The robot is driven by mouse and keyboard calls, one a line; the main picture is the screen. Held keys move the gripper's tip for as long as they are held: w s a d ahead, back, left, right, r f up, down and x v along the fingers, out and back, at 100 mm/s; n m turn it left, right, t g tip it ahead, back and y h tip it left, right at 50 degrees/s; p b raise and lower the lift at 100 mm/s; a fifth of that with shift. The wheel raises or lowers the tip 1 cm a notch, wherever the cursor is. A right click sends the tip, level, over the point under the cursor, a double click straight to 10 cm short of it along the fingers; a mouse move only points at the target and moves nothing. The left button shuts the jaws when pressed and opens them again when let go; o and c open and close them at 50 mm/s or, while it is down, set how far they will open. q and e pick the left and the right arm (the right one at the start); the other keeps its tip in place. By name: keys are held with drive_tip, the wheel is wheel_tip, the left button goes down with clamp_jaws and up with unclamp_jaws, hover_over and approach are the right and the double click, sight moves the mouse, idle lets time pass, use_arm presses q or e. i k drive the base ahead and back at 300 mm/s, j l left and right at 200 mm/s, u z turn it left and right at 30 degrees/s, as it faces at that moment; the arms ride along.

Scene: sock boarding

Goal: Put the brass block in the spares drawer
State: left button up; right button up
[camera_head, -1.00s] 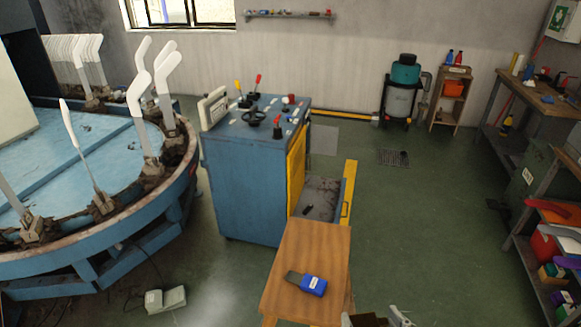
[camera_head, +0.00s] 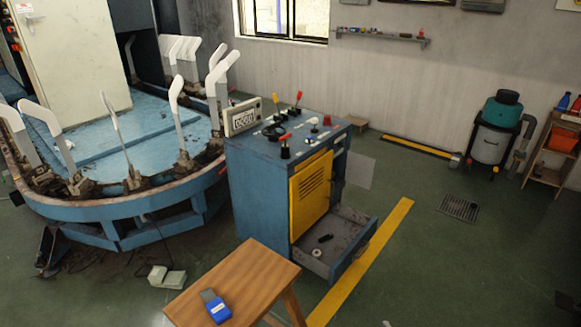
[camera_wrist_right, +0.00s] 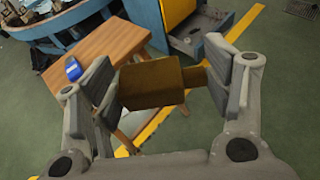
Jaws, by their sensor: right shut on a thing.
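The brass block (camera_wrist_right: 148,86), a brownish block with a narrower end at the right, is between the finger pads of my right gripper (camera_wrist_right: 160,84) in the right wrist view. The gripper is shut on it and holds it in the air. The spares drawer (camera_head: 357,252) is pulled open from the front of the blue cabinet in the head view. A small dark item and a pale ring lie inside it. The drawer also shows beyond the block in the right wrist view (camera_wrist_right: 184,45). My left gripper is not in view.
A wooden stool (camera_head: 248,275) stands before the cabinet (camera_head: 258,190) with a blue-and-grey object (camera_head: 215,307) on it. A yellow floor line (camera_head: 362,262) runs beside the drawer. The round blue machine (camera_head: 110,205) is at the left. Open green floor lies to the right.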

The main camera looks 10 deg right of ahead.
sight(347, 228)
drive_tip(key=i+l+u, duration=0.15)
drive_tip(key=l, duration=0.35)
drive_tip(key=i+l+u, duration=0.2)
drive_tip(key=l, duration=0.35)
drive_tip(key=i+l+u, duration=0.15)
drive_tip(key=l, duration=0.4)
drive_tip(key=l+u, duration=0.15)
drive_tip(key=l, duration=0.4)
drive_tip(key=i+l+u, duration=0.1)
drive_tip(key=l, duration=0.3)
drive_tip(key=i+l, duration=0.25)
drive_tip(key=i+l+u, duration=0.15)
drive_tip(key=l, duration=0.35)
drive_tip(key=i+l, duration=0.15)
drive_tip(key=l, duration=0.25)
drive_tip(key=i+l+u, duration=0.15)
drive_tip(key=l, duration=0.3)
drive_tip(key=i+l, duration=0.1)
drive_tip(key=l, duration=0.3)
drive_tip(key=u, duration=0.05)
